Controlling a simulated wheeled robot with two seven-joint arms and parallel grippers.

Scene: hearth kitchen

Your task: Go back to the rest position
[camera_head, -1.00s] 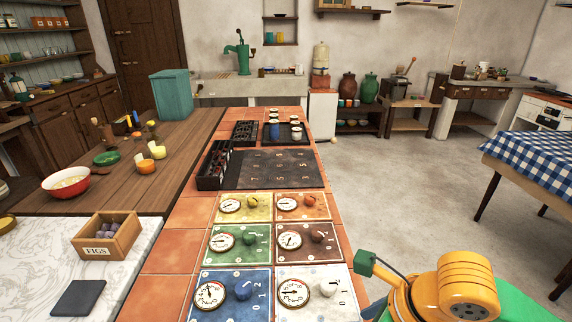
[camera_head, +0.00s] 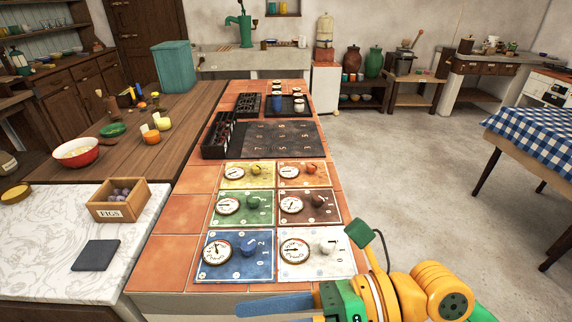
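My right gripper (camera_head: 245,308) comes in from the lower right on its yellow and green arm. A blue finger points left, low in front of the tiled counter's (camera_head: 172,263) near edge. The other finger is mostly out of the picture, so its opening cannot be judged. No object shows at the visible finger. My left gripper and arm are not in view.
Several dial-and-knob panels, including a blue one (camera_head: 236,270) and a white one (camera_head: 337,262), lie on the counter near my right arm. A figs crate (camera_head: 118,213) and dark slate (camera_head: 96,255) are on the marble at left. Open floor (camera_head: 415,190) lies to the right.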

